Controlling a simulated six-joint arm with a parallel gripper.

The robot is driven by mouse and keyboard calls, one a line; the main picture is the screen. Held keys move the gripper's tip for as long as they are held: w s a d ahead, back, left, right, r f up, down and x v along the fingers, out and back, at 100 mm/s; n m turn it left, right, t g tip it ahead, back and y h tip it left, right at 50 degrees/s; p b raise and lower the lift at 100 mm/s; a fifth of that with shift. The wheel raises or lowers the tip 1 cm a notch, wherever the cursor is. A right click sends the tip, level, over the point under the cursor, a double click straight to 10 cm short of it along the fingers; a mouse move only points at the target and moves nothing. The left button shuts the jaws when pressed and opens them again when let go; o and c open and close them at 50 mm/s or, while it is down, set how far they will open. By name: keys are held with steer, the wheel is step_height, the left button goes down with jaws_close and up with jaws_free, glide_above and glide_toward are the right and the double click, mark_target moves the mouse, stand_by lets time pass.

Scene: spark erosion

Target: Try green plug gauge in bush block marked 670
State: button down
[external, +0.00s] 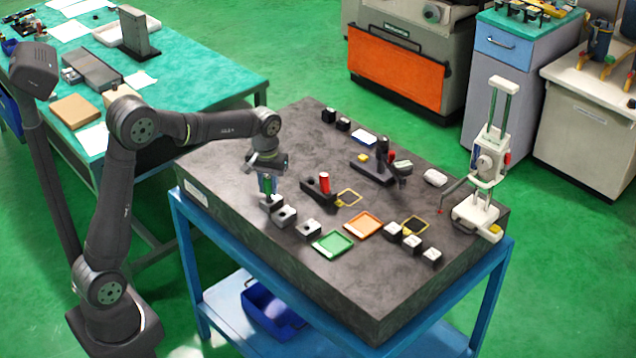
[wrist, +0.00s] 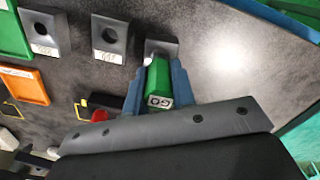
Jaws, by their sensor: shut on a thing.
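My gripper (wrist: 160,90) is shut on the green plug gauge (wrist: 158,82), whose end face reads "GO". In the external view my gripper (external: 267,183) points down with the green gauge (external: 267,187) over the leftmost of three grey bush blocks (external: 272,205). That block also shows in the wrist view (wrist: 168,49), just beyond the gauge and partly covered by it. Whether the gauge's lower end is in its bore or above it cannot be told. The middle block (wrist: 112,33) and the end block (wrist: 43,28) have open bores. Their label numbers are too blurred to read.
A red gauge (external: 324,182) stands in a dark holder close right of my gripper. A height gauge (external: 488,170) stands at the right. The slab's front left is clear.

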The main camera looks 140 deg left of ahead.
steer(key=shift+f, duration=1.1)
stand_by(1.1)
steer(key=shift+r, duration=0.15)
stand_by(0.8)
steer(key=shift+r, duration=2.35)
